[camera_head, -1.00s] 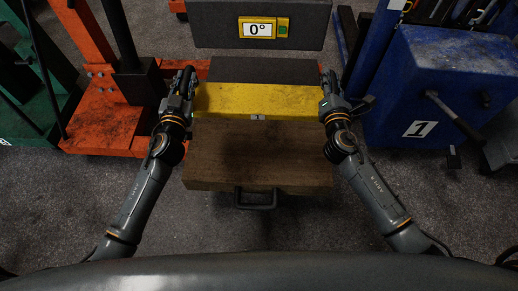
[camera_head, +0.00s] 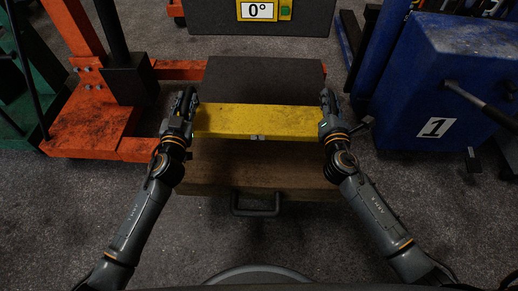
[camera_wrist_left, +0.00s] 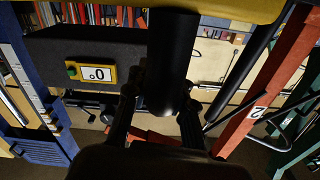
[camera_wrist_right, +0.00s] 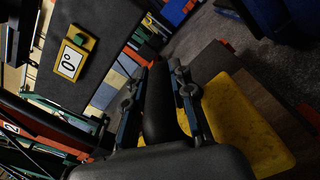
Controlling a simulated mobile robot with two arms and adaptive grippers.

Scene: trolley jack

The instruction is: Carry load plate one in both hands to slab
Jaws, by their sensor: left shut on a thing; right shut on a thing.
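The yellow load plate (camera_head: 258,121) lies level across the middle of the head view, with a scuffed surface. My left gripper (camera_head: 188,98) is at its left end and my right gripper (camera_head: 328,100) at its right end. In the left wrist view the jaws are shut on a dark round grip (camera_wrist_left: 172,60), with the yellow plate's edge (camera_wrist_left: 225,9) above. In the right wrist view the jaws are shut on a dark grip (camera_wrist_right: 158,105) beside the yellow plate (camera_wrist_right: 245,120). A dark grey slab (camera_head: 265,80) shows just beyond the plate. The fingertips' contact is partly hidden.
A brown wooden block (camera_head: 255,165) with a handle (camera_head: 255,208) shows on the near side, partly covered by the plate. An orange jack (camera_head: 95,115) stands left, a blue unit marked 1 (camera_head: 420,75) right. A grey block with a 0° display (camera_head: 263,11) is at the back.

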